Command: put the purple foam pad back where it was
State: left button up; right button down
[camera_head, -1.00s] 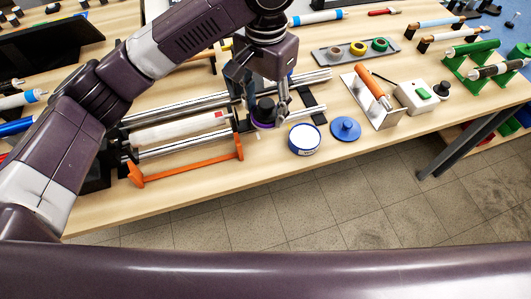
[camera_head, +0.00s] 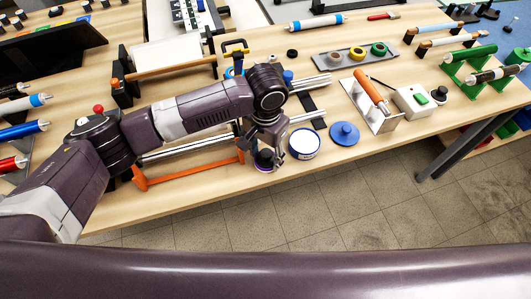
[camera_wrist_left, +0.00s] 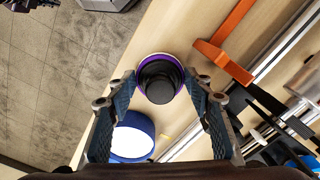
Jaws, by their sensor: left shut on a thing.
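The purple foam pad (camera_wrist_left: 158,82) is a round disc with a purple rim and a black knob on top. My left gripper (camera_head: 264,153) is shut on it. In the left wrist view the two blue fingertips (camera_wrist_left: 158,84) press on either side of the black knob. In the head view the pad (camera_head: 265,161) is at the front edge of the table, left of a round white tin with a blue side (camera_head: 304,143). Whether the pad touches the tabletop is unclear. My right gripper is not in view.
The orange bar (camera_head: 185,173) and metal rails (camera_head: 190,147) of a frame are to the left, partly under my arm. The table's front edge is close.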

aim_at(266, 154)
pick_arm(q)
jog(key=shift+f, duration=0.15)
jog(key=o, duration=0.9)
jog(key=shift+o, duration=0.2)
notch_tip(266, 154, up, 12)
jog(key=b, duration=0.2)
jog(key=shift+d, duration=0.1)
